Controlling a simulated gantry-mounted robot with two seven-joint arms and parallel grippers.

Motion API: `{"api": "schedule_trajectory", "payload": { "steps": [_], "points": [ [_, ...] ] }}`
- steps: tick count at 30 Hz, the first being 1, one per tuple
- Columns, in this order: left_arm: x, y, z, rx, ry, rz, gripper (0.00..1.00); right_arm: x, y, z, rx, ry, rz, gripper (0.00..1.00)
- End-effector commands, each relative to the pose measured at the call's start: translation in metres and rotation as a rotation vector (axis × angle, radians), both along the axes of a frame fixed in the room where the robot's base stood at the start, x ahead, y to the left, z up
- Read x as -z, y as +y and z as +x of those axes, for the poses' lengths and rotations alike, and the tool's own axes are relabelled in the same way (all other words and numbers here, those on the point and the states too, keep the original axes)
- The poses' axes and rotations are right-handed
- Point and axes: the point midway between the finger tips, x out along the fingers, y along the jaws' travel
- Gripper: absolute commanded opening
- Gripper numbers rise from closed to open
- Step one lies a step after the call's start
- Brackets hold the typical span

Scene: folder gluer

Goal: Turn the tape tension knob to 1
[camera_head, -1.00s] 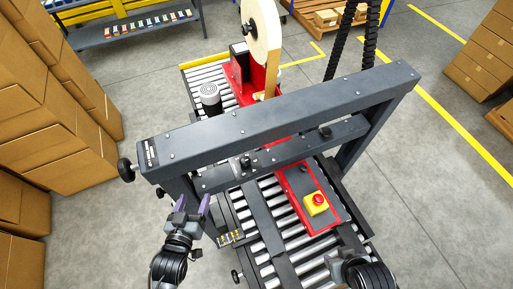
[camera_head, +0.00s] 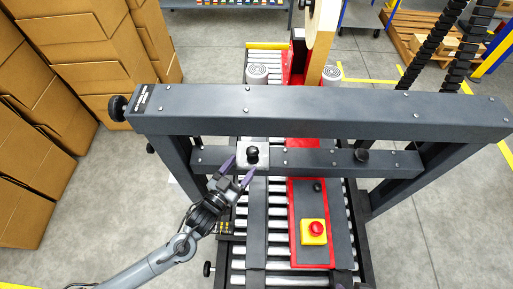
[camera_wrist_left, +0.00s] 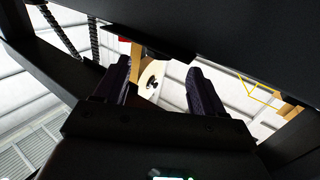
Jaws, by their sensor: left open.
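A black knob (camera_head: 252,153) sits on a pale plate on the lower dark cross beam. I cannot read any scale marks or its setting. A second dark knob (camera_head: 361,155) sits further right on the same beam. My left gripper (camera_head: 238,173) is open just below and left of the first knob, with its purple fingertips pointing up at it. The fingers look apart from the knob. In the left wrist view the open fingers (camera_wrist_left: 160,70) have no knob visible between them; the tape roll (camera_wrist_left: 153,76) shows beyond.
A red panel with a yellow emergency-stop box (camera_head: 313,232) lies right of my left gripper. Rollers (camera_head: 280,250) run below. Stacked cartons (camera_head: 85,65) stand at the left.

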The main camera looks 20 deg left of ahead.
Motion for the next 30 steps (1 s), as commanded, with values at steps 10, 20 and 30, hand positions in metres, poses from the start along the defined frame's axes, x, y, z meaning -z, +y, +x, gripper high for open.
{"api": "schedule_trajectory", "payload": {
  "steps": [10, 20, 30],
  "points": [
    [-0.002, -0.012, 0.055, -0.001, -0.002, 0.0, 0.7, -0.006, -0.003, 0.001, -0.004, -0.004, -0.011, 0.43],
    [-0.001, -0.018, 0.086, -0.001, 0.0, -0.001, 0.7, -0.008, -0.005, 0.002, -0.008, -0.006, -0.018, 0.43],
    [-0.001, -0.019, 0.089, 0.0, 0.0, -0.001, 0.7, -0.008, -0.004, 0.002, -0.003, -0.005, -0.011, 0.43]
  ]
}}
